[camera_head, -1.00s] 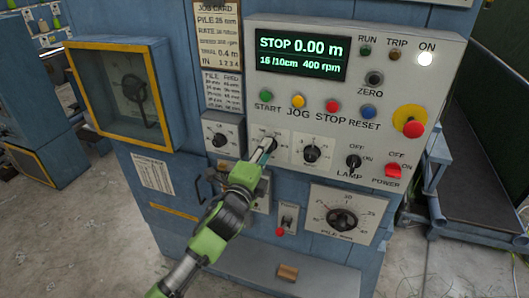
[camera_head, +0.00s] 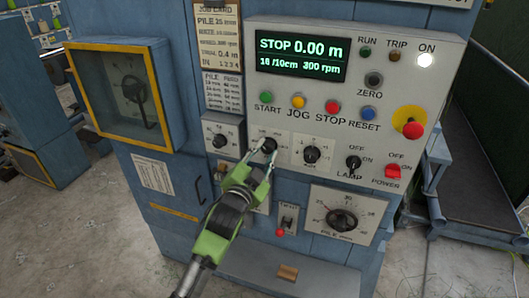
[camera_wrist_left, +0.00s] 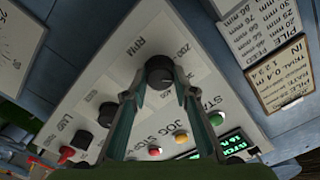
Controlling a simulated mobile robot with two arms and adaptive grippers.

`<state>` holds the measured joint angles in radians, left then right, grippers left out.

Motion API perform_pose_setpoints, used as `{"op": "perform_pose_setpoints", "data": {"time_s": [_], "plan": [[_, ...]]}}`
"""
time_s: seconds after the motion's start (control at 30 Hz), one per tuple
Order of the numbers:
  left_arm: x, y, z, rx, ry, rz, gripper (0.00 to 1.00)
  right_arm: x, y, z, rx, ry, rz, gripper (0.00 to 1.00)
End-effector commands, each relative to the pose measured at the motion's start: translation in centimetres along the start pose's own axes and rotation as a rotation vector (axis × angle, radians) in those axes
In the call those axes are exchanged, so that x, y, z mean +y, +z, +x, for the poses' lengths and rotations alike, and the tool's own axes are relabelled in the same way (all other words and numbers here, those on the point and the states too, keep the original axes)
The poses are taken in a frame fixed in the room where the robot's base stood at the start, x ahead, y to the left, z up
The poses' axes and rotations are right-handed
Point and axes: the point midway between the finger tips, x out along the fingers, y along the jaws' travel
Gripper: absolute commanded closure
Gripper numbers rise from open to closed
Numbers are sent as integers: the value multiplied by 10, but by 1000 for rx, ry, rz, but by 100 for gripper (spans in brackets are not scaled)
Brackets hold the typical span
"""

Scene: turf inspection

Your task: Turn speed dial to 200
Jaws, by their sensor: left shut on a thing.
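The speed dial (camera_head: 269,145) is a small black knob on the pale control panel (camera_head: 440,95), left of another black knob. It also shows in the left wrist view (camera_wrist_left: 160,70), with RPM lettering and scale numbers, 200 among them, around it. My left gripper (camera_head: 262,152) is shut on the knob, with one finger on each side; its fingers also show in the left wrist view (camera_wrist_left: 160,88). The green display (camera_head: 302,57) reads STOP, 0.00 m, 16/10cm and 300 rpm. The knob's pointer is too small to read. My right gripper is out of view.
Another knob (camera_head: 221,140) is close on the left and a black knob (camera_head: 312,155) on the right. Push buttons (camera_head: 298,101) sit in a row above. A yellow-framed box (camera_head: 122,95) sticks out at left. A PILE dial (camera_head: 341,219) is lower right.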

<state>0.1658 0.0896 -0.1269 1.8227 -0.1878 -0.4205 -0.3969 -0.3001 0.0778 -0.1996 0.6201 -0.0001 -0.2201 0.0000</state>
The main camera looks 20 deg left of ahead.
Motion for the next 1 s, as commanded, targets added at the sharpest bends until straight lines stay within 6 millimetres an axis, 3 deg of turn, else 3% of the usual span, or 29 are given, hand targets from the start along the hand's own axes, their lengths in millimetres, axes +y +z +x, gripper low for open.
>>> {"op": "perform_pose_setpoints", "data": {"time_s": [0.6, 1.0], "plan": [[1, 1, 0, -3, 1, -573, 96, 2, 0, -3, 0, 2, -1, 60], [1, 1, 0, -3, 1, -798, 96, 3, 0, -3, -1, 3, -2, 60]]}}
